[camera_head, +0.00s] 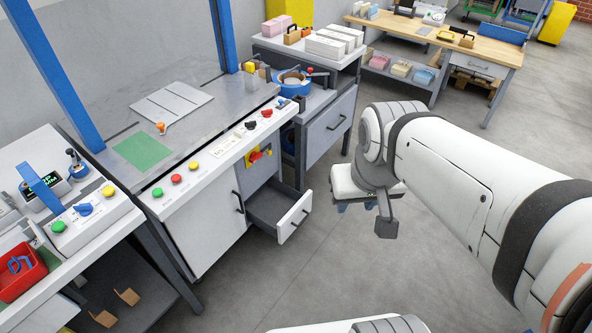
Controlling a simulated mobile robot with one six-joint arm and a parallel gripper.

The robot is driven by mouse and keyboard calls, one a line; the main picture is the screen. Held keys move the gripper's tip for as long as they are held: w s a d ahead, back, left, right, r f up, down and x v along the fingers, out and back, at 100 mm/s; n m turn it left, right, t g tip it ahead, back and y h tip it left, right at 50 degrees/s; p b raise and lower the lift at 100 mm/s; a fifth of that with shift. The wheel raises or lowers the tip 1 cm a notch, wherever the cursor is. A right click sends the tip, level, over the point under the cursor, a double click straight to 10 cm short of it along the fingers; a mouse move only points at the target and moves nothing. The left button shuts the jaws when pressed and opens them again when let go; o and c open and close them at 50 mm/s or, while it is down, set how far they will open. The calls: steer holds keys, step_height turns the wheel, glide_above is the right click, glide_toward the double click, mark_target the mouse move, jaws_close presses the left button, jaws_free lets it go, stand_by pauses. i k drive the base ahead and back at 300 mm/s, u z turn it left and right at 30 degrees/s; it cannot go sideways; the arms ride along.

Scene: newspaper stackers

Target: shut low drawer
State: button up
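The low drawer (294,218) stands pulled out from the grey cabinet under the control panel, with a dark handle on its white front. Its inside looks empty. My gripper (366,212) is at the end of my white arm, to the right of the drawer front and apart from it. A dark finger shows pointing down, and the arm's end hides part of the gripper, so its opening cannot be made out.
A white cabinet door (207,228) is left of the drawer, and a grey cabinet (330,127) stands behind it to the right. A wooden workbench (440,35) is at the back. The floor (330,265) in front of the drawer is clear.

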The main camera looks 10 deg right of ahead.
mark_target(276, 208)
steer(key=u, duration=0.15)
steer(key=i, duration=0.9)
steer(key=z, duration=0.75)
steer(key=k, duration=1.35)
steer(key=u, duration=0.3)
steer(key=i, duration=1)
steer(key=u, duration=0.05)
